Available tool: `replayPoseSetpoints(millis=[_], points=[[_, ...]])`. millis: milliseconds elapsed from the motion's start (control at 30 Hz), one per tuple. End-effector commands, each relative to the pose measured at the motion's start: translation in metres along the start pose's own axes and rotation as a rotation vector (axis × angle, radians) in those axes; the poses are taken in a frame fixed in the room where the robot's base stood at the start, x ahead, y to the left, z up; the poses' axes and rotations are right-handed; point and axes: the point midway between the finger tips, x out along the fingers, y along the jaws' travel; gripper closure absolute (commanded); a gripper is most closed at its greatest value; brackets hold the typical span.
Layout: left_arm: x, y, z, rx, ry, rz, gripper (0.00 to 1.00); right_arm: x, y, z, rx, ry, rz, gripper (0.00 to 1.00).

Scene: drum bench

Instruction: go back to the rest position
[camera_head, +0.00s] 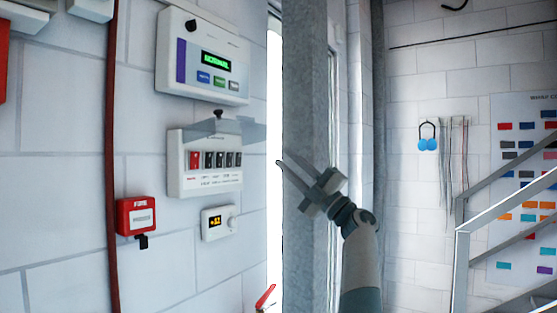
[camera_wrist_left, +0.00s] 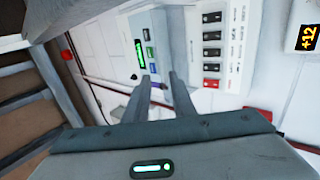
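My left gripper (camera_head: 281,163) is in front of the grey post in the head view, its fingers pointing up and left toward the wall panels. In the left wrist view its two fingers (camera_wrist_left: 158,80) stand apart with nothing between them, so it is open and empty. It looks clear of the wall, though the exact distance is hard to tell. My right gripper is in neither view.
A control panel with a green display (camera_head: 215,60), a switch box (camera_head: 205,183), a small thermostat (camera_head: 219,223) and a red fire call point (camera_head: 136,216) are on the left wall. A grey post (camera_head: 304,80) stands mid-view. Metal railings (camera_head: 500,210) are at right.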

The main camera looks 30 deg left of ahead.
Motion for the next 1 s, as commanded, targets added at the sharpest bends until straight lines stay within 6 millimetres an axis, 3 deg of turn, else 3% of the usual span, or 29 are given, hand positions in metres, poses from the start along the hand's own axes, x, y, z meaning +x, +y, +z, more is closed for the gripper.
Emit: replayPoseSetpoints(millis=[733, 867, 1000], points=[[-0.008, -0.003, 0.002, 0.004, -0.006, 0.005, 0.77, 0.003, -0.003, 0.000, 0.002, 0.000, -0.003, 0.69], [-0.013, -0.014, 0.007, 0.022, -0.034, 0.030, 0.77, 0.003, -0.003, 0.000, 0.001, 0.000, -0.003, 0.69], [-0.026, -0.040, 0.019, 0.064, -0.104, 0.089, 0.77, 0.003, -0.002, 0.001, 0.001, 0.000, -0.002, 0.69]])
